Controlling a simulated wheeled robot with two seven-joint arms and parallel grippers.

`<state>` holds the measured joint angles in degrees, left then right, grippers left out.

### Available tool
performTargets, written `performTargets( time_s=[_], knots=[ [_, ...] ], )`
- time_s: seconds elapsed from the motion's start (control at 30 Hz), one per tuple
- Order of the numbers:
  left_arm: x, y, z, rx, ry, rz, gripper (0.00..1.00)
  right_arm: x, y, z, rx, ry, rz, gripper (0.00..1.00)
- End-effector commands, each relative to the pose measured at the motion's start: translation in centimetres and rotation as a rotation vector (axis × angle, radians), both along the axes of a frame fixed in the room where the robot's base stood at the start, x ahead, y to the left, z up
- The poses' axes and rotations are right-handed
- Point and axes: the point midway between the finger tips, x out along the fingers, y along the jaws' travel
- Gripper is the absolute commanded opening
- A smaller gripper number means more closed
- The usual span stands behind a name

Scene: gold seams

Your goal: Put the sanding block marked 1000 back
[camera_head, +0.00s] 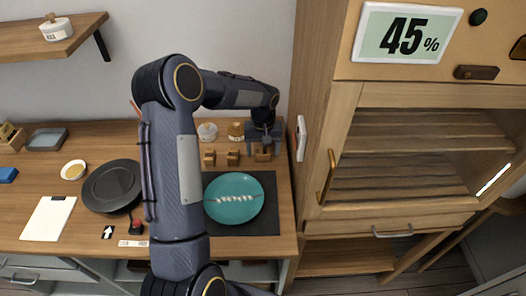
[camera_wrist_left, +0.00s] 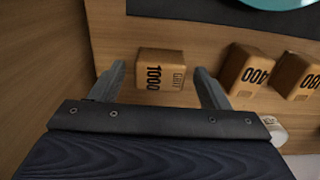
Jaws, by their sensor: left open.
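The sanding block marked 1000 (camera_wrist_left: 160,70) is a small tan block with black print. It lies on the wooden worktop (camera_wrist_left: 115,35), between the two fingers of my left gripper (camera_wrist_left: 160,78), with a gap to each finger. In the head view the left gripper (camera_head: 264,143) is open over this block (camera_head: 263,156), the rightmost of a row of blocks. The block marked 400 (camera_wrist_left: 245,70) and one that seems marked 180 (camera_wrist_left: 297,75) stand beside it. My right gripper is not in view.
A teal plate (camera_head: 233,184) with a seam of white pieces sits on a dark mat (camera_head: 268,215) in front of the blocks. A tall wooden cabinet (camera_head: 318,115) rises close on the right. A black turntable (camera_head: 111,186) is at left.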

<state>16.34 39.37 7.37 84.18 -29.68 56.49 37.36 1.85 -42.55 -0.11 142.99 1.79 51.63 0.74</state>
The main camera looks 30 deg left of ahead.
Motion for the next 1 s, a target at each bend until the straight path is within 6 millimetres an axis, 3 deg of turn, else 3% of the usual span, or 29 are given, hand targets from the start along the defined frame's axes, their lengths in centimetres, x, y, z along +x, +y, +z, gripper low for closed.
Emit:
performTargets(
  time_s=[0.4,0.67,0.77,0.83,1.0],
  knots=[
    [0.1,0.0,8.6,0.001,-0.005,0.000,0.69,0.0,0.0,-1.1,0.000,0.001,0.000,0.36],
    [-0.5,-0.2,11.4,-0.004,-0.012,-0.008,0.69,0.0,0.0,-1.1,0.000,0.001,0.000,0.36],
    [-2.4,-0.6,13.3,-0.020,-0.045,-0.040,0.69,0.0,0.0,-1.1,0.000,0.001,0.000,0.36],
    [-4.7,-1.3,15.1,-0.040,-0.086,-0.077,0.69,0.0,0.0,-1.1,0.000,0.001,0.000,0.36],
    [-12.4,-3.7,18.4,-0.098,-0.213,-0.185,0.69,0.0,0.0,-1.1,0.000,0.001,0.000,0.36]
  ],
)
